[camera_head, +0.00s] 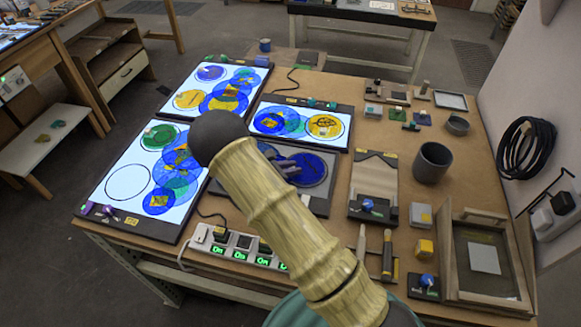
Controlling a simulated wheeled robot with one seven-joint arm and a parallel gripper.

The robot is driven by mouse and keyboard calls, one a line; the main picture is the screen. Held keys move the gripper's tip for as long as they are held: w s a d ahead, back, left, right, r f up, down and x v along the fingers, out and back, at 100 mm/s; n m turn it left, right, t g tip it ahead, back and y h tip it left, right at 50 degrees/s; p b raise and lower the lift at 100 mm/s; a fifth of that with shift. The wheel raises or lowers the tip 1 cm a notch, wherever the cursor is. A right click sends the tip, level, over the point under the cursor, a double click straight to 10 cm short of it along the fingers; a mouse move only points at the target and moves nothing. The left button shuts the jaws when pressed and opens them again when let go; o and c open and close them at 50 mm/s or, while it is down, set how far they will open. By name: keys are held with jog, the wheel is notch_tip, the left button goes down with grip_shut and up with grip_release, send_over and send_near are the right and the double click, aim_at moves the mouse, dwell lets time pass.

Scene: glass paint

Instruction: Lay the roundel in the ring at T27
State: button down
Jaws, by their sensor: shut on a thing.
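My gripper (285,164) shows as grey parts just past my arm, low over a dark, unlit panel (322,205). It is shut on a dark blue roundel (309,170), which shows at its right; the fingertips are partly hidden. I cannot tell whether the roundel touches the panel. An empty black ring (128,183) is drawn on the lit left panel (108,211), beside overlapping blue and green discs. Other rings on the lit panels hold coloured pieces. The labels are too small to read, so I cannot tell which ring is T27.
My arm hides part of the panels. A power strip (242,245) lies at the front edge. A dark grey cup (432,162), a wooden-framed tray (470,285) and several small tools and blocks stand at right. Bare tabletop (345,85) shows at the back.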

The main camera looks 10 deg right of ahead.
jog(key=c, duration=1.3)
grip_release()
jog(key=shift+f, duration=0.15)
jog(key=shift+s+a, duration=0.1)
jog(key=b+v, duration=0.2)
jog(key=v, duration=1)
